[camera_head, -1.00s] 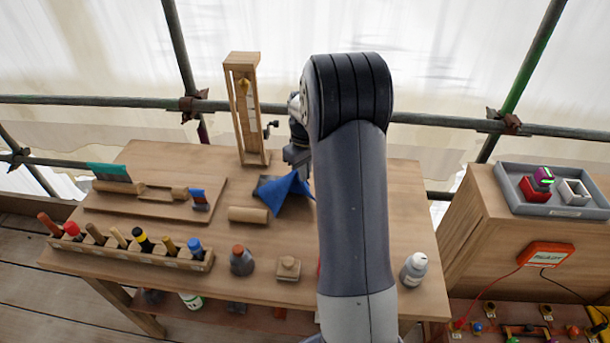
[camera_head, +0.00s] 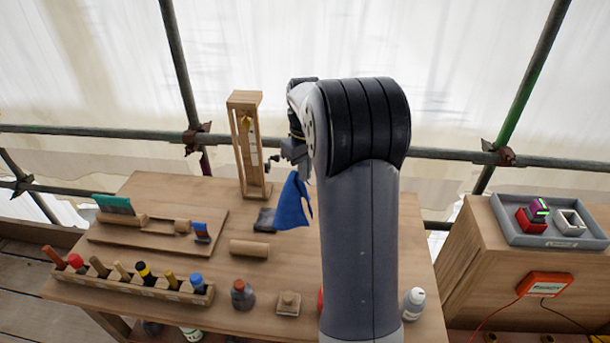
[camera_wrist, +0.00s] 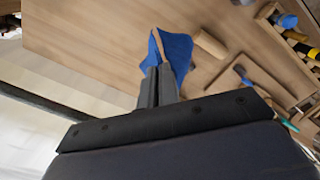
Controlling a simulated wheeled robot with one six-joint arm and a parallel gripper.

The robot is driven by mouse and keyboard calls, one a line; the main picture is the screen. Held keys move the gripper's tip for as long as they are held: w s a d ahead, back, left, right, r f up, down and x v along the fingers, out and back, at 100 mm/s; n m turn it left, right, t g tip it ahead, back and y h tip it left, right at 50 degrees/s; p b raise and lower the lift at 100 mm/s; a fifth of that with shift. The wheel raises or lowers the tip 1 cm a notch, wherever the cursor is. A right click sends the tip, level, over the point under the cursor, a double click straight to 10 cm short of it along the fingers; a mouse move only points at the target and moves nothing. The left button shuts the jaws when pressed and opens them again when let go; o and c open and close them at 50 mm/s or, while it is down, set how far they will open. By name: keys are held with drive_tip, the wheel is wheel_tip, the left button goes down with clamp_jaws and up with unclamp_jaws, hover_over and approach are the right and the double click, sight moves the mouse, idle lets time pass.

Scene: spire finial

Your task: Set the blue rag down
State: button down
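The blue rag (camera_head: 291,203) hangs from my gripper (camera_head: 300,163) above the back middle of the wooden workbench. In the wrist view the blue rag (camera_wrist: 176,50) sits at the tips of my gripper (camera_wrist: 159,72), whose fingers are closed together on it. The rag hangs in a loose, pointed fold. A dark grey object (camera_head: 264,220) lies on the bench just left of the rag. My own arm hides part of the bench to the right.
A wooden frame stand (camera_head: 248,145) rises behind and left of the rag. A wooden cylinder (camera_head: 249,248) lies in front. A tool rack (camera_head: 130,286), a bottle (camera_head: 243,295) and a small wooden block (camera_head: 288,304) stand nearer the front. A grey tray (camera_head: 510,225) is at right.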

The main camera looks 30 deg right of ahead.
idle(0.6)
drive_tip(key=s+d+f, duration=0.2)
drive_tip(key=s+d, duration=0.1)
drive_tip(key=d, duration=1.5)
